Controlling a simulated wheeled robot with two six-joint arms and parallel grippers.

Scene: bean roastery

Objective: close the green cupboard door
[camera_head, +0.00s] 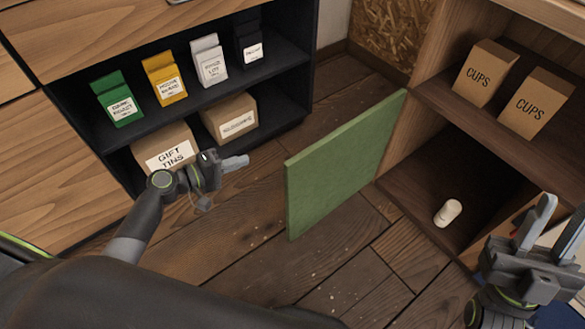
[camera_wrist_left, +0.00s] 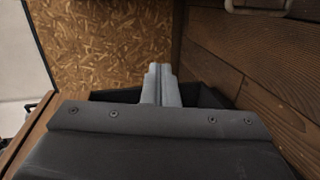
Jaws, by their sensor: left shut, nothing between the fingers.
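The green cupboard door (camera_head: 338,165) stands wide open in the head view, swung out from the front edge of the wooden cupboard (camera_head: 400,137) on the right. The cupboard's lower compartment is open to view. My left gripper (camera_head: 236,163) is shut and empty, to the left of the door and apart from it, in front of the dark shelf. In the left wrist view its closed fingers (camera_wrist_left: 161,84) point away from the camera; the door does not show there. My right gripper (camera_head: 553,229) is open at the lower right, in front of the cupboard, its fingers apart.
A white cylinder (camera_head: 448,213) lies in the lower compartment. Two CUPS boxes (camera_head: 536,103) stand on the shelf above. The dark shelf (camera_head: 290,68) at left holds coloured bags and cardboard boxes, including a GIFT TINS box (camera_head: 165,150). Wooden floor (camera_head: 255,225) lies clear around the door.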

